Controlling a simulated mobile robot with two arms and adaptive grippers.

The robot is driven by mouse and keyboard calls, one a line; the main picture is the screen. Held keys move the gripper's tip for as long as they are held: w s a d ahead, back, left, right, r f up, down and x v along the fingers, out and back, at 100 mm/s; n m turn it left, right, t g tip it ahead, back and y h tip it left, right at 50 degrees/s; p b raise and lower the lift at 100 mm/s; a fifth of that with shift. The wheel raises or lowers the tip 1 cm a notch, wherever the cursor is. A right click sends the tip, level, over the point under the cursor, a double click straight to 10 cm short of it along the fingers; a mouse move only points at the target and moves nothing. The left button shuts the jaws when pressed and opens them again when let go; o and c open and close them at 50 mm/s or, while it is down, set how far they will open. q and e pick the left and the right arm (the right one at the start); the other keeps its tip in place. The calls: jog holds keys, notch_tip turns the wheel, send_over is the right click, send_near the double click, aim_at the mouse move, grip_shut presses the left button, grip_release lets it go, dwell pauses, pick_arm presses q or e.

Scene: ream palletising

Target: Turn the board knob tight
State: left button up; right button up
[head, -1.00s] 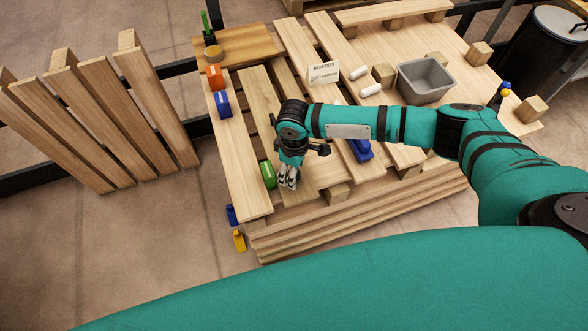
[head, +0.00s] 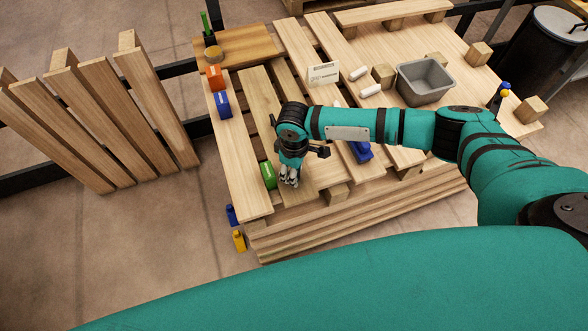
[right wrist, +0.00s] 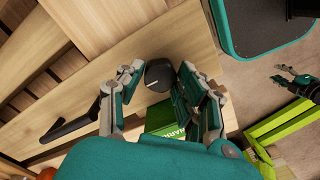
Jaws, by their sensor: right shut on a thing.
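My right gripper (head: 289,177) points down at the front of the wooden pallet (head: 258,203) in the head view. In the right wrist view its fingers (right wrist: 160,88) are closed around the black round board knob (right wrist: 159,74), one on each side. The knob has a white mark on its top and sits by a pale wooden board (right wrist: 200,48). In the head view the knob is hidden by my gripper. My left gripper (right wrist: 295,82) shows small at the right edge of the right wrist view, away from the pallet; its opening is unclear.
A green block (head: 268,175) lies right beside my right gripper. Blue (head: 222,103) and orange (head: 214,77) blocks stand farther back on the left board. A slatted wooden panel (head: 95,120) stands at left.

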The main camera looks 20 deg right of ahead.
jog(key=shift+s+r+m+p, duration=0.15)
jog(key=shift+m+p, duration=0.25)
jog(key=shift+p, duration=0.2)
jog(key=m+p, duration=0.7)
jog(key=p, duration=0.1)
jog(key=shift+m+p, duration=0.3)
jog(key=m+p, duration=0.3)
jog(key=m, duration=0.1)
jog(key=shift+a+m, duration=0.1)
jog(key=shift+m, duration=0.2)
jog(key=m+p, duration=0.2)
jog(key=m, duration=0.1)
jog(key=shift+m+p, duration=0.45)
jog(key=shift+m, duration=0.35)
jog(key=o, duration=1.1)
jog(key=shift+o, duration=0.2)
